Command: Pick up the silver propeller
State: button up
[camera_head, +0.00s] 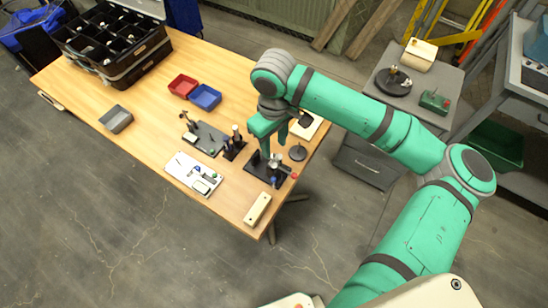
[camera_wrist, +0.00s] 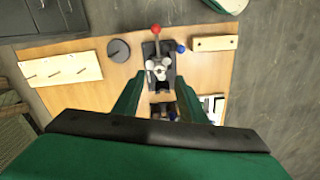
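The silver propeller (camera_wrist: 158,68) sits on a black fixture (camera_wrist: 167,82) that has a lever with a red knob (camera_wrist: 155,29) and a blue knob (camera_wrist: 181,47) beside it. In the head view the propeller (camera_head: 274,161) is small, near the table's front right edge, close to my fingertips. My gripper (camera_wrist: 160,80) has its two green fingers apart, one on each side of the fixture in the wrist view, with nothing held between them. It points down at the fixture in the head view (camera_head: 273,148). I cannot tell the exact height above the propeller.
A dark disc (camera_wrist: 118,50) and a pale block (camera_wrist: 211,43) flank the fixture. A white tray of parts (camera_head: 194,175), a dark plate with posts (camera_head: 205,138), red (camera_head: 183,86) and blue (camera_head: 205,96) bins, and a black divided crate (camera_head: 125,65) stand on the table (camera_head: 150,140).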

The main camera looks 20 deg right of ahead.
aim_at(273, 159)
jog(key=shift+f, duration=2.7)
jog(key=shift+c, duration=0.3)
grip_shut()
